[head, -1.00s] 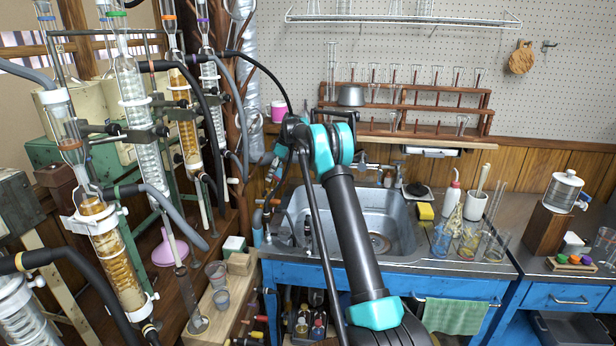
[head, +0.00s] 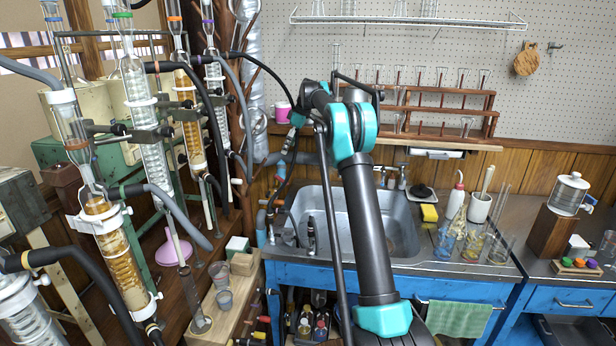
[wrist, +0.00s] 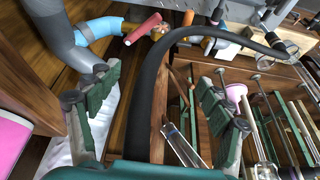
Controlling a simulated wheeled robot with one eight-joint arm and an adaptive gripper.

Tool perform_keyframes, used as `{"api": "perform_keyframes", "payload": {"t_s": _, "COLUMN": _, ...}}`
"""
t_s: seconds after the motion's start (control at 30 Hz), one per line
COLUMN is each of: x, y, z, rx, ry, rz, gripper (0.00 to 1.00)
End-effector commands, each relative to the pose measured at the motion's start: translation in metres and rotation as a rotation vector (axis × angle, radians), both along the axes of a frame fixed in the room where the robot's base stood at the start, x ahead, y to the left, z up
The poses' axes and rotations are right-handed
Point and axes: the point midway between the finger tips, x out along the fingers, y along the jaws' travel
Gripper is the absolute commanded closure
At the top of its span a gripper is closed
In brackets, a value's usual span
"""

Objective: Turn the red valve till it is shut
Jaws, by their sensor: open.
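The red valve handle (wrist: 143,28) shows in the wrist view at the top. It is a red bar slanting beside a brass fitting (wrist: 158,34), with a light blue pipe (wrist: 100,29) to its left. My gripper (wrist: 157,98) is open, its green-padded fingers wide apart. The valve lies beyond the fingertips, toward the top of the picture, and is not touched. In the head view my gripper (head: 287,146) points down at the left of the sink, near the wooden wall. The valve is too small to make out surely there.
A thick black hose (wrist: 150,85) crosses the wrist view between the fingers in the picture; its depth is unclear. Glass columns (head: 145,125) and hoses crowd the left. The sink (head: 385,225) lies right of the gripper. A pink mug (head: 282,112) stands behind it.

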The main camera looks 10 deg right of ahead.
Motion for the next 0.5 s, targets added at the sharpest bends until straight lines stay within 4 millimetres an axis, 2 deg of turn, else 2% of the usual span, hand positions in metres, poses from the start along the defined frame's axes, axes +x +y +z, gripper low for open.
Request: {"api": "perform_keyframes", "payload": {"t_s": 0.5, "x": -0.066, "y": -0.016, "z": 0.003, "rx": -0.028, "ry": 0.027, "rz": -0.205, "gripper": 0.21}}
